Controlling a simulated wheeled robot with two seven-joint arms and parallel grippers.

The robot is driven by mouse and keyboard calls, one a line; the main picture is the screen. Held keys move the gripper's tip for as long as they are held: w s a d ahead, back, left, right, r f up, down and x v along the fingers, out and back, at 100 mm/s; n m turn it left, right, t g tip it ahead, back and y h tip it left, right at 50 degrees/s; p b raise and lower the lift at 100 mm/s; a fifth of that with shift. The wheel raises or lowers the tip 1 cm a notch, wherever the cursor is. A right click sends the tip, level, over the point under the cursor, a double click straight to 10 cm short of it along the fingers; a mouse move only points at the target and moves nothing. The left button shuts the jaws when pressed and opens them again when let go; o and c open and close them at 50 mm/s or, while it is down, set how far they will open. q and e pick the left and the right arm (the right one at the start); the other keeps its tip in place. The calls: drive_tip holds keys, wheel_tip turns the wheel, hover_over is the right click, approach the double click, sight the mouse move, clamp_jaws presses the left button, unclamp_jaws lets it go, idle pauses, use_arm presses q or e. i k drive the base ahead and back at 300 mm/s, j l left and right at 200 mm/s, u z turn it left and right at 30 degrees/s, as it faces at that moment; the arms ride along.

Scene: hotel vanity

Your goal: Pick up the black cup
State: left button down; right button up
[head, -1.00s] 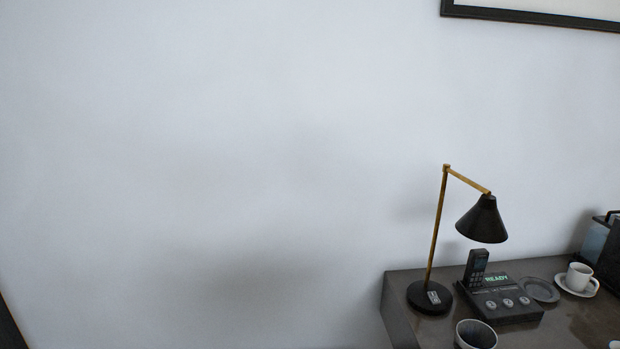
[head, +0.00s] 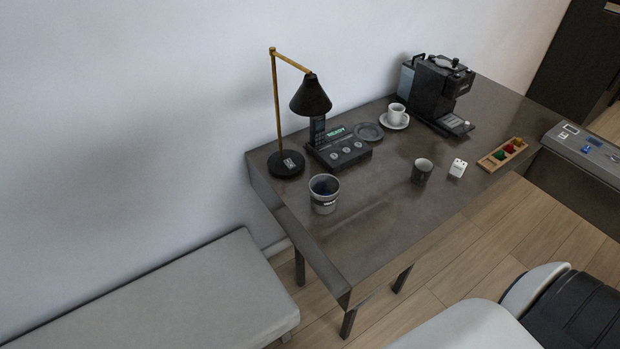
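A small black cup (head: 422,171) stands upright on the dark desk (head: 375,220), near its front edge and right of the middle of the head view. A white cube-shaped item (head: 457,168) stands just to its right. Neither of my grippers shows in the head view.
A lamp (head: 310,96), a desk phone (head: 341,150), a round dish (head: 368,131), a white cup on a saucer (head: 397,116) and a coffee machine (head: 437,90) line the back. A small tray (head: 503,154) lies at right. A grey bench (head: 165,295) stands lower left.

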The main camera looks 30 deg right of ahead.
sight(422, 168)
drive_tip(key=z, duration=1.7)
